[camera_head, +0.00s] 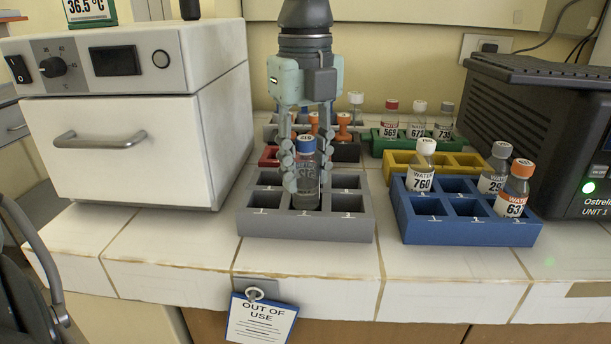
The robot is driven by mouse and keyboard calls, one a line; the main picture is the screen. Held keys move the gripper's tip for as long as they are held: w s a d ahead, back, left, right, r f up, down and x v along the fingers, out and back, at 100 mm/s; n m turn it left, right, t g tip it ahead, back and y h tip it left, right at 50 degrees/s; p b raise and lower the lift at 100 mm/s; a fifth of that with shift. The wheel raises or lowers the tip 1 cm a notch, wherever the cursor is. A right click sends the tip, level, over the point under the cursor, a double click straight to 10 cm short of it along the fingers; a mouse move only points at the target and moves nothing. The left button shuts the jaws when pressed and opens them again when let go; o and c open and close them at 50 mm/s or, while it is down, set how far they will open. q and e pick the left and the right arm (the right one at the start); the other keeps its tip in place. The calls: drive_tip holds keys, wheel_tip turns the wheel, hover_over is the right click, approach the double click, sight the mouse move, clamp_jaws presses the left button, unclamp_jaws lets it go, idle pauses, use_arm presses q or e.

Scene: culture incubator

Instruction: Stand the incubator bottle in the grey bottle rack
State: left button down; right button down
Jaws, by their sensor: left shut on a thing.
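The grey bottle rack (305,225) stands at the front of the tiled bench, with several square compartments. A clear bottle (306,188) with a blue cap stands upright at its front middle compartment, its lower end within or just above the opening; I cannot tell whether it touches the bottom. My left gripper (305,172) comes down from above, its fingers on both sides of the bottle, shut on it. The white incubator (130,140) is at the left with its door shut. My right gripper is not in view.
A blue rack (465,233) with several bottles stands to the right. Behind are a yellow rack (402,165), a green rack (395,143) and a red rack (268,156). An "out of use" tag (262,318) hangs at the bench edge. A dark machine (530,125) is at far right.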

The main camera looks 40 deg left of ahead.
use_arm(q)
drive_tip(key=shift+f, duration=1.05)
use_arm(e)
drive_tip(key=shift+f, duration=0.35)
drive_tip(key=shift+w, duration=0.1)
use_arm(q)
drive_tip(key=shift+f, duration=0.1)
